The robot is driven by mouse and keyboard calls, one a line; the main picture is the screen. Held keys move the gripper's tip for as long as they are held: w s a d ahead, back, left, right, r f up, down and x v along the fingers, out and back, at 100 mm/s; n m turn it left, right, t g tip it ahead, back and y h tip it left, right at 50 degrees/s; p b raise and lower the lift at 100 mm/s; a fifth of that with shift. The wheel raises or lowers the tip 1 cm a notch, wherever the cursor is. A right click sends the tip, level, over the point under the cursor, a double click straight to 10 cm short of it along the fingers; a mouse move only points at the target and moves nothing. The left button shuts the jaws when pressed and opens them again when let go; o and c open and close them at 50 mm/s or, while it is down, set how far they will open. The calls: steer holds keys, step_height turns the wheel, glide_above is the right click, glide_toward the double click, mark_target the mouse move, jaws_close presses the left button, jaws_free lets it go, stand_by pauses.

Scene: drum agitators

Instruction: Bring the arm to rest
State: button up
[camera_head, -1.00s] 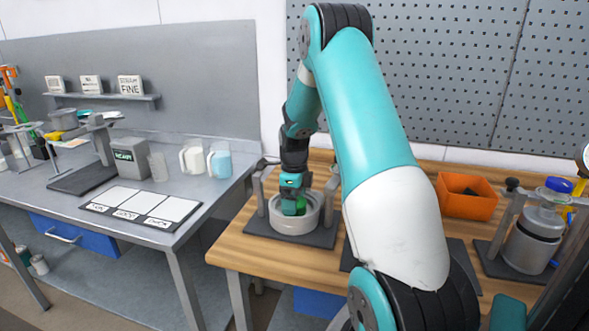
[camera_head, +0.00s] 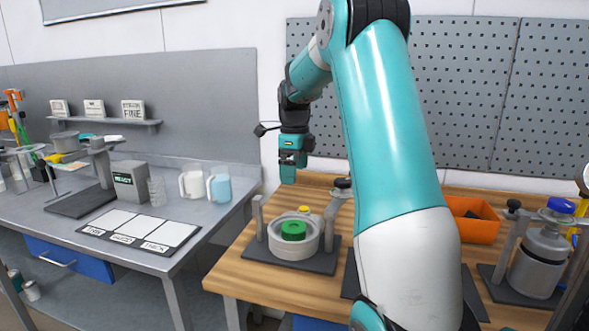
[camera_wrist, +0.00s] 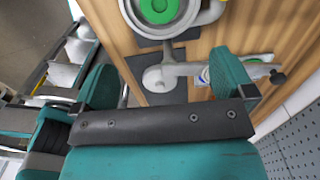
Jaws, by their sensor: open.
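My gripper (camera_head: 292,170) hangs above the wooden bench, pointing down, clear of the drum below it. It is empty. In the wrist view the two teal fingers (camera_wrist: 168,85) stand wide apart with nothing between them. A round pale drum (camera_head: 293,240) stands on a dark base plate between two posts, with a green disc (camera_head: 293,230) inside it. The drum and green disc (camera_wrist: 158,8) also show at the top of the wrist view. My upper arm covers the middle of the bench in the head view.
An orange bin (camera_head: 474,222) and a grey drum with a blue-topped jar (camera_head: 538,262) stand at the right. The grey table (camera_head: 215,218) at the left holds a labelled mat (camera_head: 140,230), two jugs and a grey box (camera_head: 129,181). A pegboard (camera_head: 465,90) rises behind.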

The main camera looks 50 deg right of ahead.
stand_by(0.4)
steer(key=s+a+r+n+t+y, duration=0.1)
steer(key=s+a+n, duration=0.2)
steer(key=a+n, duration=1.9)
steer(key=s+a+f+n+g+y, duration=0.1)
steer(key=s+a+n+y, duration=0.2)
steer(key=s+a+n, duration=1.3)
steer(key=s+a, duration=0.1)
steer(key=a, duration=0.2)
steer(key=shift+s+a+f+n, duration=0.15)
steer(key=shift+a+f+n, duration=0.15)
steer(key=shift+a+n, duration=0.1)
steer(key=shift+c, duration=0.5)
